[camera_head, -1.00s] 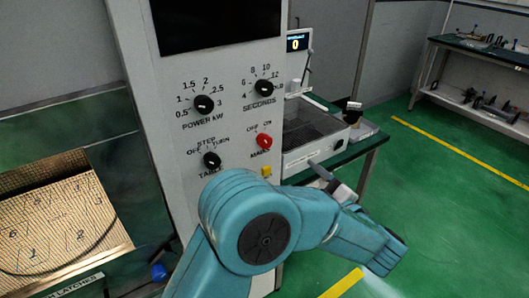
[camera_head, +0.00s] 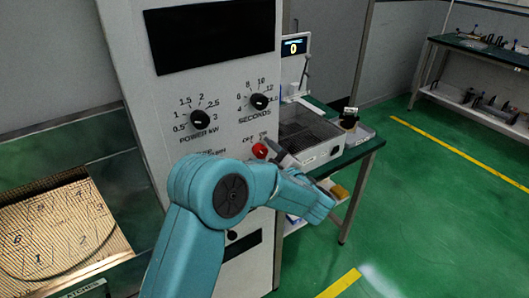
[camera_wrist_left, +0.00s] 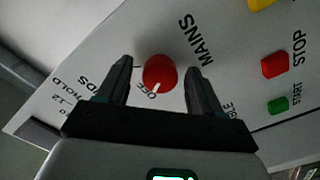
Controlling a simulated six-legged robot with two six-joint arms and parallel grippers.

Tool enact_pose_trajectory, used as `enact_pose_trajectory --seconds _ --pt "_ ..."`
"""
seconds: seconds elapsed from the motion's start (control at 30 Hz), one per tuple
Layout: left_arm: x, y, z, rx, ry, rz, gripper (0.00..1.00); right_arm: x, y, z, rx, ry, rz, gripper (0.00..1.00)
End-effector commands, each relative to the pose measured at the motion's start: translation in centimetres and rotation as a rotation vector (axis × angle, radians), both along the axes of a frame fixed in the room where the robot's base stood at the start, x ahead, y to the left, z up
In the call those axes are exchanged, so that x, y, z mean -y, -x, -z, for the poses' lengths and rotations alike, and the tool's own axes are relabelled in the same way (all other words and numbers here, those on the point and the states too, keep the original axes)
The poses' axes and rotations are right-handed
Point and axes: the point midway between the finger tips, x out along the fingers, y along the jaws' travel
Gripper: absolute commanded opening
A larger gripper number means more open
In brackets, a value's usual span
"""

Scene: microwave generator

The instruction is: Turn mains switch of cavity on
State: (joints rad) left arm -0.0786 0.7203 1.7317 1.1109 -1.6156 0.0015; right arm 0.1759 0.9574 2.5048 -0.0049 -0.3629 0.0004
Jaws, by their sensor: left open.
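The mains switch is a round red knob (camera_head: 260,151) on the grey front panel of the generator, with OFF and ON printed above it. In the left wrist view the knob (camera_wrist_left: 160,73) shows a white mark pointing at the word OFF. My left gripper (camera_wrist_left: 159,66) is open, with one dark finger on each side of the knob and a gap showing on both sides. In the head view the gripper (camera_head: 276,152) is just right of the knob, and my arm hides the lower part of the panel. My right gripper is not in view.
The power knob (camera_head: 202,119) and seconds knob (camera_head: 259,102) sit above the mains switch. The wrist view shows a red stop button (camera_wrist_left: 275,64) and a green start button (camera_wrist_left: 278,105) off to the right. A green-topped table (camera_head: 362,150) stands right of the generator.

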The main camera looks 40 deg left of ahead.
Motion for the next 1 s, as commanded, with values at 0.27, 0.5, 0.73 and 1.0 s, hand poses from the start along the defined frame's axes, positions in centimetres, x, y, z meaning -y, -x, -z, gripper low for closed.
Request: enact_pose_trajectory --seconds 0.27,0.5,0.73,1.0 --pt "0.05 -0.18 0.04 -0.001 0.000 0.000 0.49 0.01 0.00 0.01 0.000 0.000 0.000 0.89" --pt "0.08 -0.18 0.09 -0.001 0.001 0.001 0.10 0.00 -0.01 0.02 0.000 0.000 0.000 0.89" --pt "0.13 -0.19 0.10 -0.034 -0.011 0.003 0.10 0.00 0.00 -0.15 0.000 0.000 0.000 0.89" --pt "0.16 -0.20 0.06 -0.184 -0.073 0.004 0.10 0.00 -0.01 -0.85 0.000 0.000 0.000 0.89"
